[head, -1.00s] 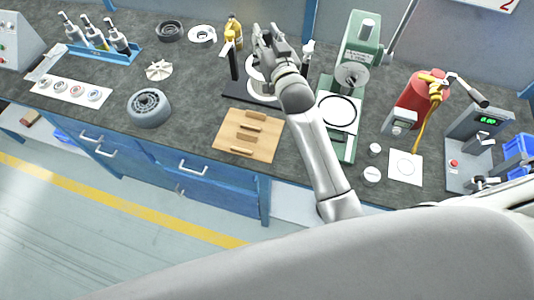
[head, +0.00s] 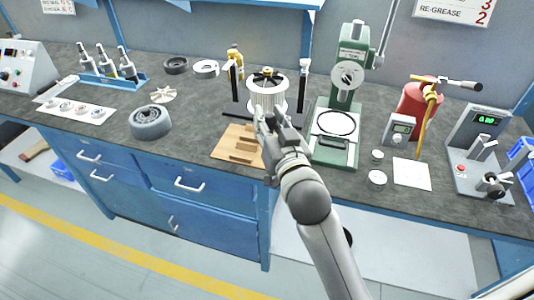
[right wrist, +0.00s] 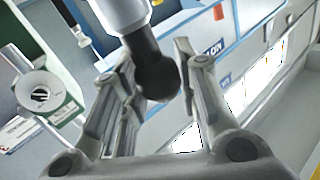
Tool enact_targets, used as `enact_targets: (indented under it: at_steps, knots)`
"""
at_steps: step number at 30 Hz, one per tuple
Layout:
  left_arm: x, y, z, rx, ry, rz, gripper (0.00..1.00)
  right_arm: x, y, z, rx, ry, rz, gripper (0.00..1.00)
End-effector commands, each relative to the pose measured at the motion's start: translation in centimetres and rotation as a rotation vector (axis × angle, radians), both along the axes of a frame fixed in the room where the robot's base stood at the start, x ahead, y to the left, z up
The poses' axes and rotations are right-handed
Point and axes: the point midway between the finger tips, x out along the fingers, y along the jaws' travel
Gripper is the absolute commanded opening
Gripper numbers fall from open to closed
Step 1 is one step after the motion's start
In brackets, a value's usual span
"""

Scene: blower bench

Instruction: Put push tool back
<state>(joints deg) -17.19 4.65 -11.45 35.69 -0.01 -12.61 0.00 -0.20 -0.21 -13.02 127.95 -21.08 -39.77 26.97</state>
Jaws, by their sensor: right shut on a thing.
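My right gripper (head: 265,118) is above the bench, over the right side of a wooden board (head: 226,148). In the right wrist view my right gripper (right wrist: 155,60) has its fingers on either side of the dark round end of a silver cylinder, which I take to be the push tool (right wrist: 155,78). The tool is hard to make out in the head view, hidden by the gripper. The board has wooden blocks on it; my gripper hides its right part. My left gripper is not in view.
Behind the gripper a ribbed white rotor (head: 268,97) stands between black posts on a dark base. A green press (head: 338,110) stands close on the right, then a red cylinder (head: 417,103). A grey ring part (head: 151,124) lies left. Bare bench shows left of the board.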

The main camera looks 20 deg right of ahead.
Motion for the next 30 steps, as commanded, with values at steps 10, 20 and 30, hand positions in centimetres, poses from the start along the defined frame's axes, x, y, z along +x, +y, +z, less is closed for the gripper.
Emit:
enact_targets:
  at_steps: [10, 20, 30]
  knots:
    - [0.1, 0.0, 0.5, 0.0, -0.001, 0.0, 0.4, 6.3, -1.8, -2.6, -0.003, -0.001, -0.002, 0.03]
    - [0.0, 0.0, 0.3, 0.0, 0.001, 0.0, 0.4, 11.1, -3.1, -7.1, 0.0, 0.0, -0.002, 0.03]
    - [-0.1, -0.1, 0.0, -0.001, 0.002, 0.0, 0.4, 13.0, -3.6, -9.5, 0.0, -0.001, -0.001, 0.03]
